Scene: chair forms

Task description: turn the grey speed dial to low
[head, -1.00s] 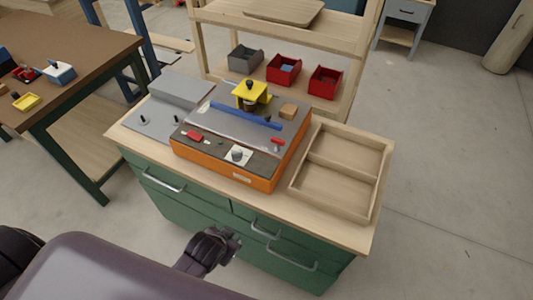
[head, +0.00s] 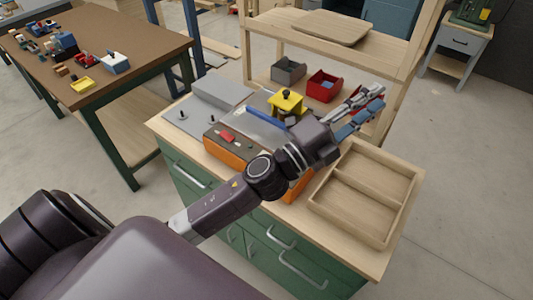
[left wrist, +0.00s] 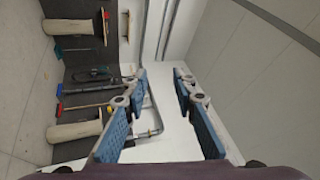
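The orange machine (head: 229,152) with a dark front panel stands on the green cabinet's wooden top in the head view. The grey speed dial is hidden behind my left arm in the head view. A red switch (head: 226,136) shows on the left of the panel. My left gripper (head: 374,103) is raised above the machine's right side, pointing up and right, away from the panel. In the left wrist view its blue-padded fingers (left wrist: 160,76) are apart with nothing between them. My right gripper is not in view.
A divided wooden tray (head: 365,195) lies right of the machine. A yellow fixture (head: 286,103) and a blue bar (head: 266,117) stand on the machine. A shelf with red (head: 324,87) and grey bins (head: 288,71) is behind. A brown workbench (head: 110,50) stands left.

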